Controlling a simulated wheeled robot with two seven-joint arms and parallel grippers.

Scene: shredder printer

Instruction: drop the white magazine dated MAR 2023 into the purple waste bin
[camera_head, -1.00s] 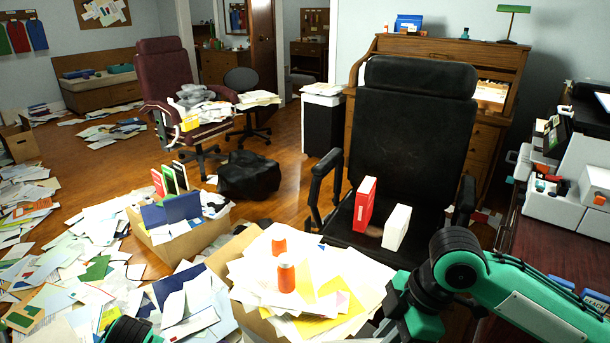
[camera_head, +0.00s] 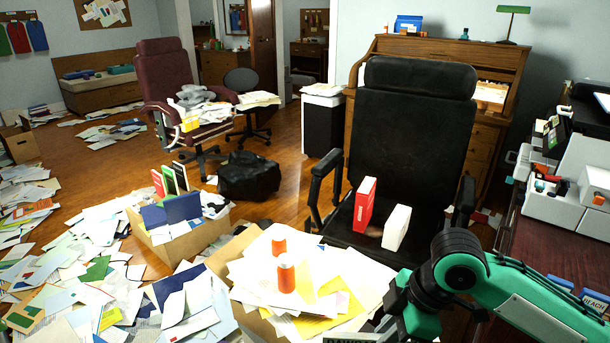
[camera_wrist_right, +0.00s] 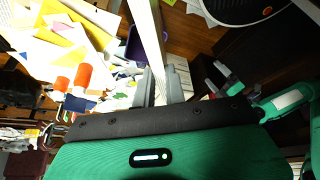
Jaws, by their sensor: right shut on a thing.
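My right gripper (camera_wrist_right: 160,88) is shut on a thin, pale thing seen edge-on, which looks like the white magazine (camera_wrist_right: 146,25). Its date cannot be read. The magazine extends from the fingers to the top edge of the right wrist view. The purple waste bin (camera_wrist_right: 134,46) shows just left of the magazine, partly hidden by it and the fingers. What looks like my left gripper (camera_wrist_right: 216,79) is at the right of that view, fingers apart and empty. In the head view my right arm comes in at the lower right, and the magazine and bin are not visible.
A paper-filled box with two orange cans (camera_head: 286,277) stands in front of the black chair (camera_head: 412,160). A red box (camera_head: 365,204) and a white box (camera_head: 397,228) stand on its seat. Papers (camera_head: 70,270) cover the left floor. A desk (camera_head: 540,250) is at the right.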

